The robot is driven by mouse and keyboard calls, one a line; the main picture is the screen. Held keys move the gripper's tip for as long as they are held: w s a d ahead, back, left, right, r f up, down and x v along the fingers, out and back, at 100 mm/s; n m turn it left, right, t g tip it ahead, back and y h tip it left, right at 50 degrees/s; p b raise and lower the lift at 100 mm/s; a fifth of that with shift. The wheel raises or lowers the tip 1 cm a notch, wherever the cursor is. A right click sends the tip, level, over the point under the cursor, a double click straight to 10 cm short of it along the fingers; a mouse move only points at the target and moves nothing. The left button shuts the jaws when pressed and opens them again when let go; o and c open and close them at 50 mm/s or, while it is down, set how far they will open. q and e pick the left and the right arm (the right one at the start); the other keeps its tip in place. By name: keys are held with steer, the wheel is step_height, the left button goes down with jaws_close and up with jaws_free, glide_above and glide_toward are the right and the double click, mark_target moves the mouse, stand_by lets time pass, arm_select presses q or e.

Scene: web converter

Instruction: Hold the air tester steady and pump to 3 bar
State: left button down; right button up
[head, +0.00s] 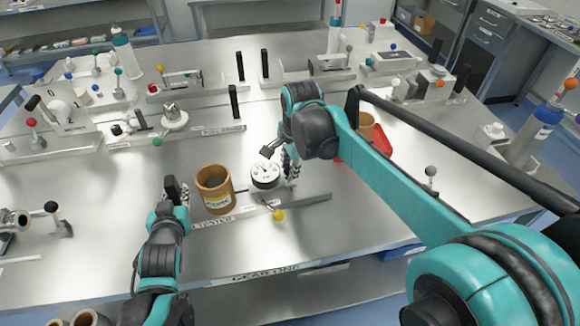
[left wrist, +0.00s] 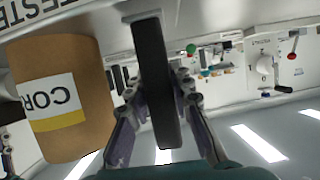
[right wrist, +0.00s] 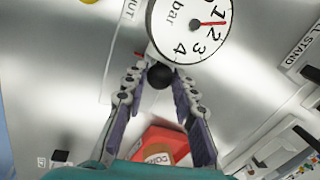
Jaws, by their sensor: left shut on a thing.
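The air tester has a round white bar gauge (head: 265,174) near the front middle of the table. In the right wrist view its dial (right wrist: 190,30) shows a red needle between 1 and 2. My left gripper (head: 176,190) is shut on an upright black handle (left wrist: 155,85) at the tester's left end. My right gripper (head: 290,166) is open just right of the gauge. A black ball knob (right wrist: 160,75) shows between its fingertips, with no clear contact on both sides. A lever with a yellow ball (head: 279,215) sits in front of the gauge.
A brown cork container (head: 214,190) stands between my left gripper and the gauge. A red tray (head: 382,140) lies behind my right arm, with a brown container (head: 366,125) by it. Other fixtures with levers and knobs line the back.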

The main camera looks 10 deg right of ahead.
steer(key=shift+s+f, duration=0.1)
jaws_close()
steer(key=d, duration=0.6)
steer(key=shift+w+d, duration=0.2)
steer(key=shift+d, duration=0.2)
steer(key=o, duration=0.9)
jaws_free()
steer(key=shift+c, duration=0.2)
step_height(320, 180, up, 12)
steer(key=s, duration=0.2)
steer(key=shift+s+d, duration=0.25)
steer(key=shift+d, duration=0.05)
